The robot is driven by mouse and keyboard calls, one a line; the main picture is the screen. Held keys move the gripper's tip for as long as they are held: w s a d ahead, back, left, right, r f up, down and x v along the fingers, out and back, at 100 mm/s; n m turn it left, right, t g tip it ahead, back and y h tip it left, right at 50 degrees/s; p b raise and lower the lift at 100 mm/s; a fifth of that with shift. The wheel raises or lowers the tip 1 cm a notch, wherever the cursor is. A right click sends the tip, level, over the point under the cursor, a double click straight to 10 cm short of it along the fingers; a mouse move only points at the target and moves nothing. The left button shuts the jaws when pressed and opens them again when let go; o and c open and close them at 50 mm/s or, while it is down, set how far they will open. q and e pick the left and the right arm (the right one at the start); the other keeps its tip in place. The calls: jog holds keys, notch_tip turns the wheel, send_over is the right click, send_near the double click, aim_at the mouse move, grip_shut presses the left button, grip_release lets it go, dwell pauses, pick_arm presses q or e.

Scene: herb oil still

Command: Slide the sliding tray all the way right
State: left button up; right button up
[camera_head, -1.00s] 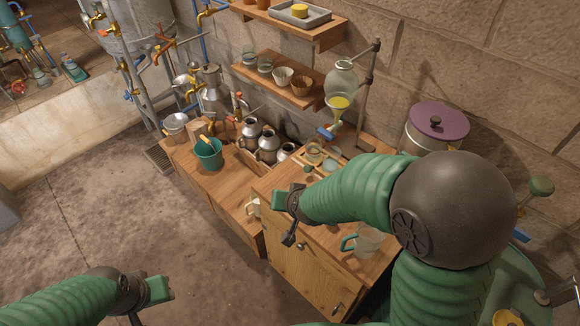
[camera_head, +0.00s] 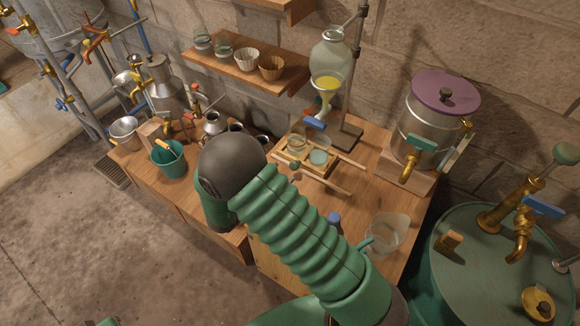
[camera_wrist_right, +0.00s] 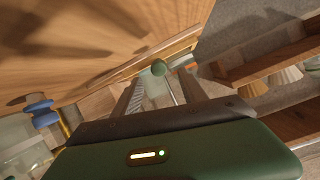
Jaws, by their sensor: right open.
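The sliding tray (camera_head: 305,168) is a small wooden tray on the bench top, holding two glass dishes. It sits toward the left end of two wooden rails, which run on to its right. A green ball knob (camera_head: 294,165) stands at its front. My right gripper (camera_wrist_right: 158,80) is open in the right wrist view, with the green knob between or just beyond its fingers; contact is not clear. In the head view my own arm hides that gripper. Only a green sliver that seems to be my left gripper (camera_head: 106,322) shows at the bottom edge.
A glass pitcher (camera_head: 384,237) and a blue-capped item (camera_head: 333,218) stand at the bench front, right of my arm. A stand holds a flask (camera_head: 331,55) behind the tray. A purple-lidded metal pot (camera_head: 432,120) stands farther right. A wooden shelf (camera_head: 247,67) is above.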

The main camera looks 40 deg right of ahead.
aim_at(293, 166)
jog(key=x, duration=0.6)
jog(key=shift+d, duration=0.25)
jog(key=shift+c, duration=0.4)
grip_shut()
dwell(0.6)
